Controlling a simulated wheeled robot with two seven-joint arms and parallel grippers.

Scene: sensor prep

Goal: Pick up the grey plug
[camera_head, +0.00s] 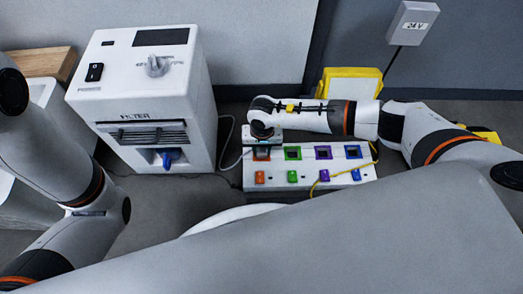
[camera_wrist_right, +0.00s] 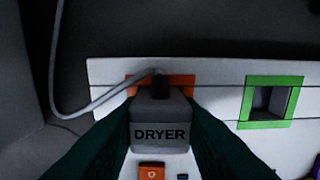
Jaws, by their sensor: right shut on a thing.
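The grey plug (camera_wrist_right: 160,134) is marked DRYER and sits at the orange-framed socket (camera_wrist_right: 182,80) of a white power strip (camera_wrist_right: 215,68). A grey cable runs from it to the left. My right gripper (camera_wrist_right: 160,112) has its two dark fingers on both sides of the plug and is shut on it. In the head view my right gripper (camera_head: 262,136) is over the left end of the strip (camera_head: 248,184), largely hiding the plug. I cannot tell how deep the plug sits. My left arm shows at the left, but its gripper is out of view.
The strip has green (camera_head: 293,153), purple (camera_head: 323,152) and blue (camera_head: 353,151) sockets with coloured switches. A yellow cable (camera_head: 343,172) crosses its right part. A white FILTER machine (camera_head: 140,100) stands to the left. A yellow box (camera_head: 350,83) is behind my right arm.

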